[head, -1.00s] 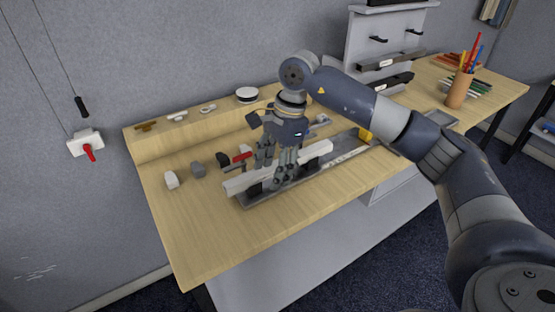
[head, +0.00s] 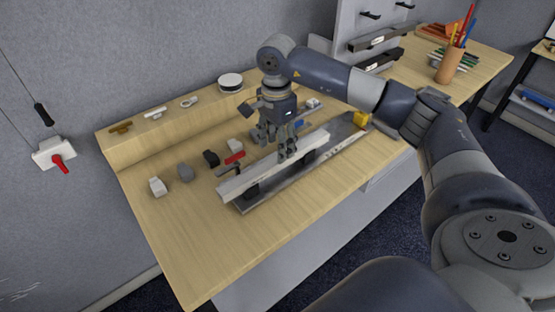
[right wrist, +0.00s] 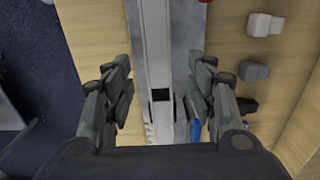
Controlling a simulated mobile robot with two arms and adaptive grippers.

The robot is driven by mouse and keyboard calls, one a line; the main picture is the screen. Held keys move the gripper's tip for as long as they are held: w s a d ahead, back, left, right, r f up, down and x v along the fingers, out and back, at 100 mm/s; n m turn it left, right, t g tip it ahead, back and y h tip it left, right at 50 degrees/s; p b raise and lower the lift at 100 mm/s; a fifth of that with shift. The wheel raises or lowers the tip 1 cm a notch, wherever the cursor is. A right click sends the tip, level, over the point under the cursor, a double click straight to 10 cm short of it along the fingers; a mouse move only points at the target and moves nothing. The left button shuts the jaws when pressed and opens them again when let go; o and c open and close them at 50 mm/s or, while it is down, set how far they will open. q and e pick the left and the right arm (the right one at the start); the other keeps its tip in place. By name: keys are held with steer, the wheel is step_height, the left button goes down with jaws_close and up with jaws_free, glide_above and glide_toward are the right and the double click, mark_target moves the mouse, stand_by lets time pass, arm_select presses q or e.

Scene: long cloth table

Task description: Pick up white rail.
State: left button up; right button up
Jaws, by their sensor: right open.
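The white rail (head: 262,171) is a long pale bar lying slantwise on a grey metal base (head: 247,206) on the table, with dark supports under it. My right gripper (head: 283,150) is over the rail, right of its middle, pointing down. In the right wrist view the rail (right wrist: 154,45) runs up between the fingers of the open gripper (right wrist: 160,100), with a gap on each side. The base (right wrist: 184,50) shows along the rail's right side. The gripper hides a little of the rail in the head view. My left gripper is not in view.
Small grey, white and black blocks (head: 186,173) and a red-handled clamp (head: 235,157) lie behind the rail. A yellow block (head: 361,119) is at the base's far end. A pencil cup (head: 449,67) stands right. The table's front left (head: 190,240) is clear.

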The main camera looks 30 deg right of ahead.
step_height(320, 180, down, 4)
steer(key=shift+s+d+f+p, duration=0.15)
steer(key=shift+p, duration=0.85)
steer(key=shift+f, duration=0.4)
steer(key=shift+c, duration=0.6)
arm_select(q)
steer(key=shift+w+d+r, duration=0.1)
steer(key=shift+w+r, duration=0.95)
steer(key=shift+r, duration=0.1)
arm_select(e)
jaws_close()
